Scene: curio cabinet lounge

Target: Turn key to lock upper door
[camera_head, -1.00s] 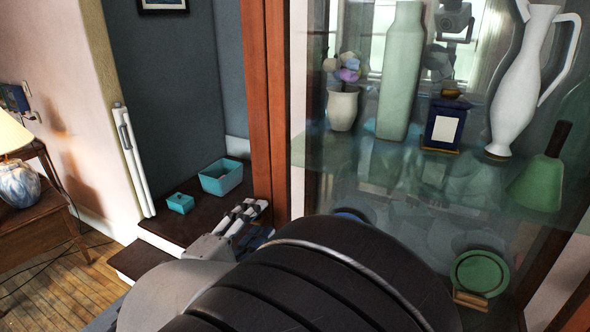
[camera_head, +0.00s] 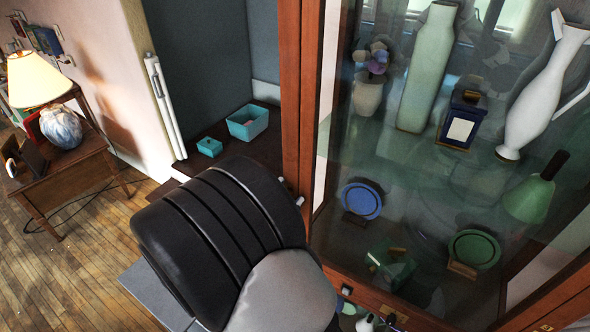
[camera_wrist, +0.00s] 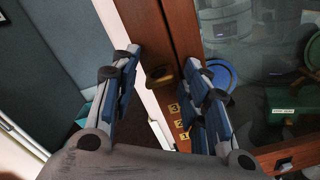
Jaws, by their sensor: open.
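The cabinet's upper door has a reddish wooden frame (camera_head: 290,95) and a large glass pane (camera_head: 400,160), and it looks closed. In the wrist view the wooden frame (camera_wrist: 181,28) runs between and beyond my fingers. I cannot tell whether this is the key or a lock fitting. My gripper (camera_wrist: 162,60) is open, its two blue-grey fingers on either side of the brass piece, with no grip visible. In the head view my dark arm hides most of the gripper and this part of the frame.
Behind the glass stand vases, a blue plate (camera_head: 362,201), a green plate (camera_head: 474,250) and a green bell (camera_head: 535,190). Small numbered tags (camera_wrist: 178,124) are near the frame. Teal boxes (camera_head: 248,122) rest on a dark ledge at left. A lamp table (camera_head: 60,170) stands far left.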

